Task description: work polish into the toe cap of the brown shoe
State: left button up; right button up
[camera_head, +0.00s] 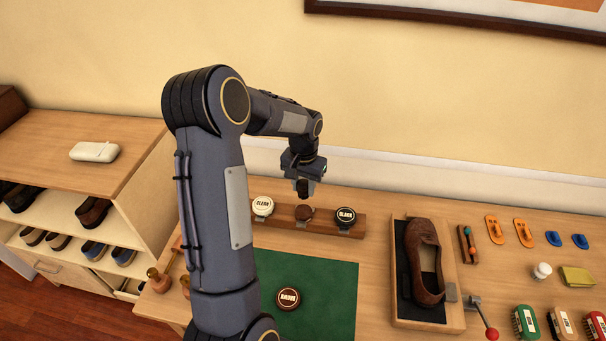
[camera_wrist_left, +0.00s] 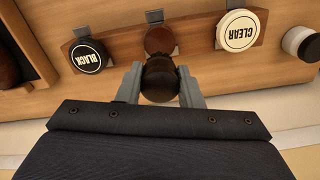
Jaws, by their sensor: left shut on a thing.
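The brown shoe (camera_head: 424,262) sits in a wooden fixture (camera_head: 398,318) with a dark bed, right of centre; its edge also shows in the left wrist view (camera_wrist_left: 8,68). The lid labelled BROWN (camera_head: 288,298) lies on the green mat (camera_head: 335,285). My right gripper is out of view.
The CLEAR tin (camera_head: 263,206) and BLACK tin (camera_head: 345,217) flank the brown one in the wooden rack (camera_head: 322,229). A red-knobbed lever (camera_head: 490,333) stands beside the fixture. Brushes (camera_head: 525,322) and a yellow cloth (camera_head: 577,276) lie right. Wooden-handled tools (camera_head: 157,281) stand left.

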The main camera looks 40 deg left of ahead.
pick_arm(q)
jog(key=shift+s+f+b, duration=0.1)
jog(key=shift+f+b, duration=0.3)
jog(key=shift+f, duration=0.15)
jog(key=shift+f+b, duration=1.55)
jog(key=shift+f, duration=0.85)
jog(key=shift+d+f+b, duration=0.1)
jog(key=shift+f+b, duration=0.4)
jog(key=shift+f, duration=0.05)
jog(key=shift+r+p, duration=2.35)
jog(key=shift+r, duration=1.2)
